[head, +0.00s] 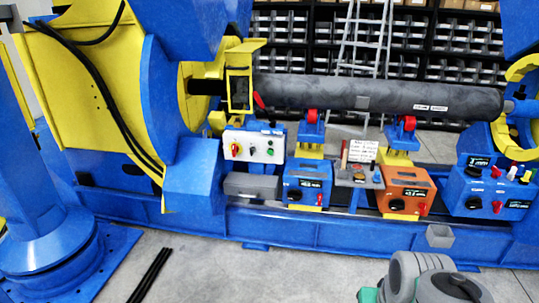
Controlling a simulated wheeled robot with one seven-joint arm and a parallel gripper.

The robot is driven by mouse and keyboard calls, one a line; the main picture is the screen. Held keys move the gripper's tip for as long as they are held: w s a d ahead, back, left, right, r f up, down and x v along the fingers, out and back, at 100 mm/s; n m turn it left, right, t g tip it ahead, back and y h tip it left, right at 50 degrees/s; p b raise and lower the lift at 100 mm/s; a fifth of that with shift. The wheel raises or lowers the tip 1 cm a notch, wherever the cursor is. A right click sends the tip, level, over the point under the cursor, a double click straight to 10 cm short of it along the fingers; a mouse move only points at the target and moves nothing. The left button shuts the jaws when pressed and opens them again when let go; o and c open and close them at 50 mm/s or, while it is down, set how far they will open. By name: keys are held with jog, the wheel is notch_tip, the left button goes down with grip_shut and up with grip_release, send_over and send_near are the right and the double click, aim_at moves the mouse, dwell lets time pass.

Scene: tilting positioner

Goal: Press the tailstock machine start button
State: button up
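The tailstock end (518,95) is at the right edge, a yellow ring with a blue hub at the end of a long dark cylinder (380,95). Below it is a blue control box (488,190) with displays, a black knob, red parts and white and yellow knobs on top. A white control panel (254,147) stands by the headstock side on the left, with a red-and-yellow switch and a green button (270,152). I cannot read which button is the tailstock start. Only grey and teal parts of my arm show at bottom right; my gripper's fingers are not visible.
A blue machine box (307,184) and an orange one (406,192) stand on the blue bed (330,228), with a small tool stand (360,176) between them. The big yellow headstock (85,80) fills the left.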

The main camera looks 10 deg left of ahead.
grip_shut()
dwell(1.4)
